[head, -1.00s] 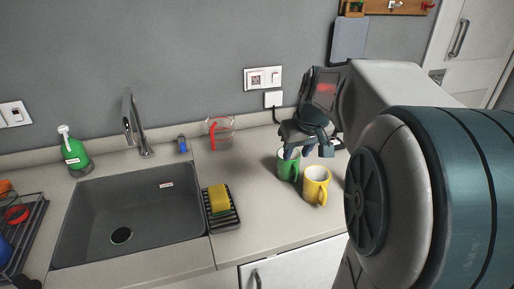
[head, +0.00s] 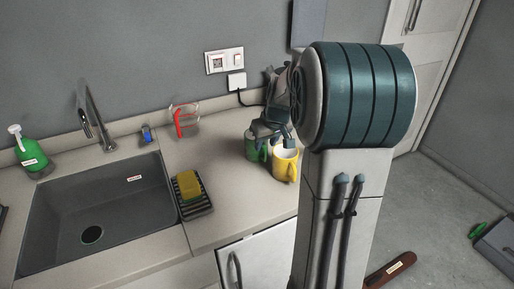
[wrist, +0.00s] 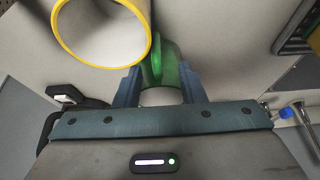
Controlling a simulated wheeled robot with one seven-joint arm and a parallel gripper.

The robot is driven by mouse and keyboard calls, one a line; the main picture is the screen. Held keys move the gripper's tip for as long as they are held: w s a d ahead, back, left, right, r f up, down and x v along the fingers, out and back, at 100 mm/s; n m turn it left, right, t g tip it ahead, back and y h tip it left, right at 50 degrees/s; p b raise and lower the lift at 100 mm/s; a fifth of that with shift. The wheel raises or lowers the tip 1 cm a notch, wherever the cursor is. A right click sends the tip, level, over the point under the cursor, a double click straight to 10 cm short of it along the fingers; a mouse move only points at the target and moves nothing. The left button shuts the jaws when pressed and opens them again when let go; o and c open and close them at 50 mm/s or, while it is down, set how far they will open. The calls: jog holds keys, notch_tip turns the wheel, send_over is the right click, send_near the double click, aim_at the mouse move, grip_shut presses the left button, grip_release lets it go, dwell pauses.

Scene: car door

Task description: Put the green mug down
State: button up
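The green mug (head: 252,150) is at the back of the counter in the head view, behind and left of the yellow mug (head: 285,165), and looks upright. My gripper (head: 271,131) is low over it, pointing down. In the wrist view my gripper (wrist: 160,88) has a finger on each side of the green mug (wrist: 170,62), both seeming to touch its wall. Its handle points toward the yellow mug (wrist: 148,25), which is very close. The green mug's base is partly hidden, so I cannot tell whether it rests on the counter.
The counter (head: 235,210) is clear in front of the mugs. A clear measuring cup (head: 184,119) with red marks stands at the wall. A sponge (head: 188,184) lies on a black rack left of the mugs, beside the sink (head: 100,205).

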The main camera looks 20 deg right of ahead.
aim_at(265, 146)
jog(key=x, duration=0.4)
jog(key=shift+d+f, duration=0.1)
jog(key=shift+d, duration=0.1)
jog(key=shift+w, duration=0.1)
grip_shut()
